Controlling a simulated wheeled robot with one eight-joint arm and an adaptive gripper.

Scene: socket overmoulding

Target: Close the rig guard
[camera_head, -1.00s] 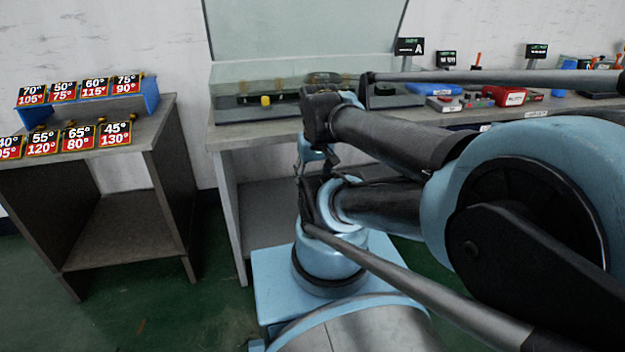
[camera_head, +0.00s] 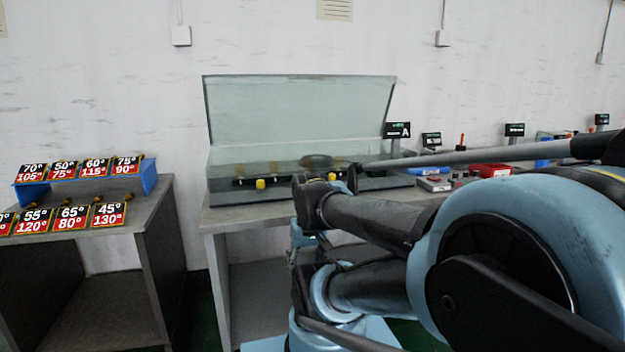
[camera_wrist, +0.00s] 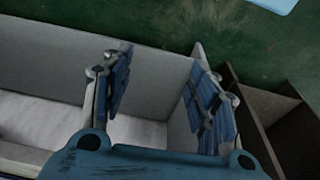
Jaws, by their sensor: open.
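The rig guard (camera_head: 300,110) is a clear, greenish panel hinged up at the back of the rig (camera_head: 240,194) on the bench. It stands raised and leans back toward the wall. The rig's low box holds dark parts and yellow knobs behind a clear front. My gripper (camera_wrist: 160,95) shows in the wrist view with its two blue-padded fingers spread apart and nothing between them. It points down toward a grey open shelf or bench side and the green floor. In the head view my arm hides the gripper and part of the bench front.
On the left, a grey table (camera_head: 155,215) carries a blue rack (camera_head: 30,195) and several angle-labelled cards. Green floor lies between the tables.

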